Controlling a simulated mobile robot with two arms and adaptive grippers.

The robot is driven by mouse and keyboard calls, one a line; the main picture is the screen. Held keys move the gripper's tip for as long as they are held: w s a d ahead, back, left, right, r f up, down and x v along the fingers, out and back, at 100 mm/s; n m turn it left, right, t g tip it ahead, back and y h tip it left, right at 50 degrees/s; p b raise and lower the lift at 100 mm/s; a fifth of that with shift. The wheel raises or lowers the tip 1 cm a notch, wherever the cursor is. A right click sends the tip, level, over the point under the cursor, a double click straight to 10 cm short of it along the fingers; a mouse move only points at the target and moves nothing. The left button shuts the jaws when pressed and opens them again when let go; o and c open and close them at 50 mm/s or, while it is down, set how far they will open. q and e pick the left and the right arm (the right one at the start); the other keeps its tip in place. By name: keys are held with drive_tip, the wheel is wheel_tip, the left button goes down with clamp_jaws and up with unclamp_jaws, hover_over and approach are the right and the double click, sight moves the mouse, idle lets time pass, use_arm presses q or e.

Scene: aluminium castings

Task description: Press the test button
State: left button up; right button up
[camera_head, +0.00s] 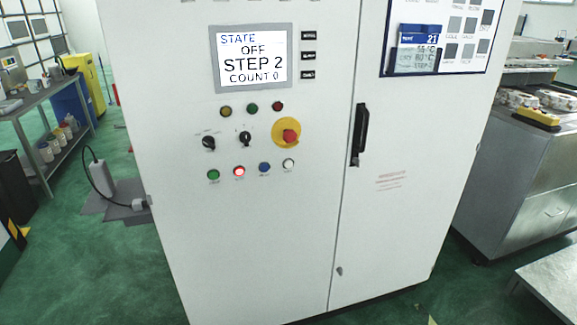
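A white control cabinet (250,240) stands in front of me. Its lower button row has a green button (214,175), a red button (239,171) that looks lit, a blue button (264,168) and a white button (288,164). Their small labels are too blurred to read, so I cannot tell which is the test button. The screen (252,58) above reads STATE OFF, STEP 2, COUNT 0. Neither of my grippers is in view.
Above the buttons are two black selector switches (245,138), a red emergency stop (290,135) on yellow, and several small lamps (252,107). A black door handle (359,132) sticks out to the right. A shelf bench (45,95) stands left, a steel cabinet (510,165) right.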

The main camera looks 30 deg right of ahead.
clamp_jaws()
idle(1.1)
